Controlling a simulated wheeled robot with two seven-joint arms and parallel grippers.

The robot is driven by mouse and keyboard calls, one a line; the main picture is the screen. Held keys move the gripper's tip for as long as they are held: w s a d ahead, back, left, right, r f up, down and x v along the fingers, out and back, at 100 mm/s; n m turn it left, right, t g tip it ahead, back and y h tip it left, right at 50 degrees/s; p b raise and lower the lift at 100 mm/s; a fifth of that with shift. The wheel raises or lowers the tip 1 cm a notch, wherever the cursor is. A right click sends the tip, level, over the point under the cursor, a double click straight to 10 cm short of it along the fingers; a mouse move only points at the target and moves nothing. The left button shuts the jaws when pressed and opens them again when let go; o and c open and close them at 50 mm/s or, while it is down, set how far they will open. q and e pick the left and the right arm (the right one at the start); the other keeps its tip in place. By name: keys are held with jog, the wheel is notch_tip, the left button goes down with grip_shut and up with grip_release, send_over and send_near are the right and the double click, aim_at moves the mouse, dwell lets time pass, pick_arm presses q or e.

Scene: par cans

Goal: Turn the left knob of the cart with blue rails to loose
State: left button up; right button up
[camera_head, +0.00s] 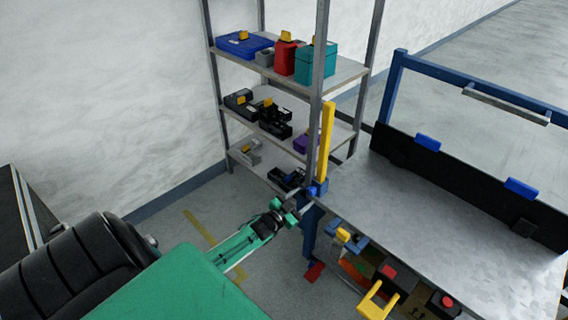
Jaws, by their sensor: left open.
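The cart with blue rails fills the right side, with a grey top (440,215) and a blue rail (470,88) along its far side. At its left corner a blue block (317,188) sits at the foot of an upright yellow bar (325,145). I cannot tell for sure whether this block is the left knob, or read any loose or tight mark. My left gripper (302,203), on a green arm from the left, is open right beside the block, with its fingertips close to it. Contact is unclear. My right gripper is not in view.
A black panel (465,190) with blue clips stands along the cart's far side. Boxes with red and yellow parts (390,275) sit below the cart top. A metal shelf (290,75) with several cases stands behind.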

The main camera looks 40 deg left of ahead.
pick_arm(q)
jog(key=s, duration=1)
jog(key=shift+a, duration=0.4)
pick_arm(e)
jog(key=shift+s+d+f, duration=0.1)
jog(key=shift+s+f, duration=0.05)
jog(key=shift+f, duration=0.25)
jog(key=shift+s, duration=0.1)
